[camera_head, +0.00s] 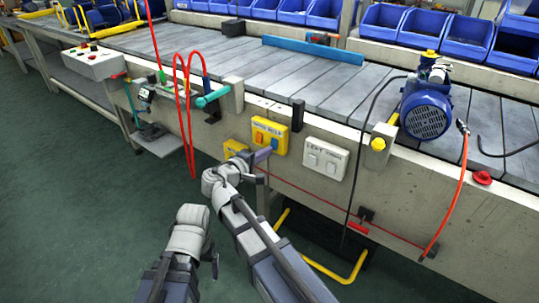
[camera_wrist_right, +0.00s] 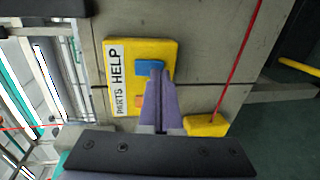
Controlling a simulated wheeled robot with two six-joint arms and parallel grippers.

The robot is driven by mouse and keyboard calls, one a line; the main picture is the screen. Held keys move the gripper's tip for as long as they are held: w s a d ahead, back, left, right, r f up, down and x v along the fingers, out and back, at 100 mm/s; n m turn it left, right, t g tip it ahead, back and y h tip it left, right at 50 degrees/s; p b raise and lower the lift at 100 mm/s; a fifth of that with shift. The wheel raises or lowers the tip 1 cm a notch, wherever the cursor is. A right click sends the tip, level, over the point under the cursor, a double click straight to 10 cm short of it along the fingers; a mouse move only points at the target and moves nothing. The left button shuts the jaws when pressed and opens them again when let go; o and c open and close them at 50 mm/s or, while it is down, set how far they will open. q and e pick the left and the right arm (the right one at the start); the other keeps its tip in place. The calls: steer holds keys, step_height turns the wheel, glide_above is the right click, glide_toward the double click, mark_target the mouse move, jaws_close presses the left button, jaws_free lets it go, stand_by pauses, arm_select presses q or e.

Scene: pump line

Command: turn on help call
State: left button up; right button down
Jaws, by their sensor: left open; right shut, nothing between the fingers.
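A yellow box (camera_head: 282,128) is fixed on the conveyor's front wall. In the right wrist view the box (camera_wrist_right: 172,48) has a label reading PARTS HELP, a blue switch (camera_wrist_right: 149,67) and an orange switch (camera_wrist_right: 139,101). My right gripper (camera_head: 264,155) is in front of the box's lower edge. Its purple fingers (camera_wrist_right: 160,78) are shut and empty, with the tips at the blue switch and covering part of it. I cannot tell whether they touch it. My left gripper (camera_head: 214,263) is low at the left, away from the box, open, its fingers barely visible.
A white switch panel (camera_head: 325,158) sits right of the yellow box. A small yellow block (camera_head: 235,147) with a red cord sits left of it. Red hoses (camera_head: 188,110) hang further left. A blue motor (camera_head: 427,110) stands on the conveyor. The green floor at left is clear.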

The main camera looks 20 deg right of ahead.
arm_select(q)
steer(key=shift+w+d, duration=0.15)
steer(key=shift+d, duration=0.25)
arm_select(e)
steer(key=shift+w+d, duration=0.25)
steer(key=shift+d, duration=0.05)
arm_select(q)
steer(key=shift+f+b, duration=0.75)
arm_select(e)
steer(key=shift+w+d+f+h, duration=0.1)
steer(key=shift+d+h, duration=0.1)
steer(key=shift+h, duration=0.1)
